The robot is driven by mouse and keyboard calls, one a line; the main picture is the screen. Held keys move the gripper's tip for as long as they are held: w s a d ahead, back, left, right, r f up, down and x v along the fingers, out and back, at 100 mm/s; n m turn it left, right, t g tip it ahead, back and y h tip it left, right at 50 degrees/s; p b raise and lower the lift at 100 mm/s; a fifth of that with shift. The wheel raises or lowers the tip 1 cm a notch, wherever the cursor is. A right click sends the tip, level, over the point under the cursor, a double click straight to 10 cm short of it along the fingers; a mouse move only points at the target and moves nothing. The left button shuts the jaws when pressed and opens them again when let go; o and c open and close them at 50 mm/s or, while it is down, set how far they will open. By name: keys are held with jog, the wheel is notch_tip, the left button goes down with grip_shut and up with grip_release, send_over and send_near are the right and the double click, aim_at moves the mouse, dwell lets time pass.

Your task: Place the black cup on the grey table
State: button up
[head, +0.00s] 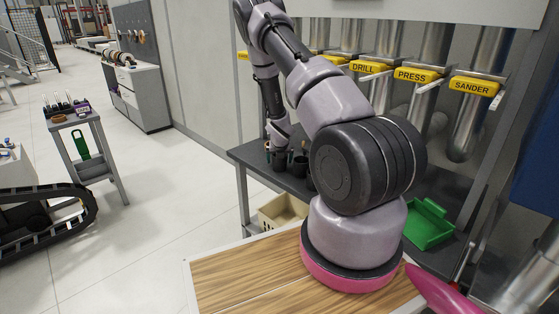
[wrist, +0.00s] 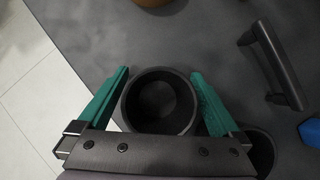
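A black cup (wrist: 160,104) is upright in the wrist view, seen from above and empty. My gripper (wrist: 160,73) has its green fingers spread to either side of this cup. A narrow gap shows at the left finger; contact on the right is unclear. In the head view my gripper (head: 279,145) is low over the dark grey table (head: 248,154), among dark cups. A second black cup (wrist: 262,152) is partly hidden at the lower right of the wrist view. Whether the cup between my fingers touches the table is hard to tell.
A black handle (wrist: 275,65) and a blue object (wrist: 310,132) lie to the right in the wrist view. A brown round object (wrist: 152,2) is at its top edge. A green tray (head: 427,225) sits at the right. A small grey cart (head: 75,122) stands far left.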

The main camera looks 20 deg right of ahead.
jog(key=s+a+r+m+y, duration=0.1)
jog(key=s+a+r+m, duration=0.35)
jog(key=r, duration=0.75)
jog(key=s+a+r+m, duration=0.2)
jog(key=s+r+m, duration=0.4)
jog(key=r+m, duration=0.45)
jog(key=s+a+r+m+y, duration=0.1)
jog(key=s+a+r+m, duration=0.35)
jog(key=r, duration=0.95)
jog(key=s+a+r+m+y, duration=0.1)
jog(key=s+a+r+m, duration=0.1)
jog(key=s+r+m, duration=0.2)
jog(key=s+a+r+m, duration=0.3)
jog(key=s+m, duration=0.3)
jog(key=s, duration=0.5)
jog(key=s+a+r+m+t+y, duration=0.1)
jog(key=s+a+r+m, duration=0.1)
jog(key=s+r+m, duration=0.3)
jog(key=shift+s+a+r+m+y, duration=0.3)
jog(key=shift+s+m, duration=0.25)
jog(key=shift+s, duration=0.7)
jog(key=shift+d, duration=0.1)
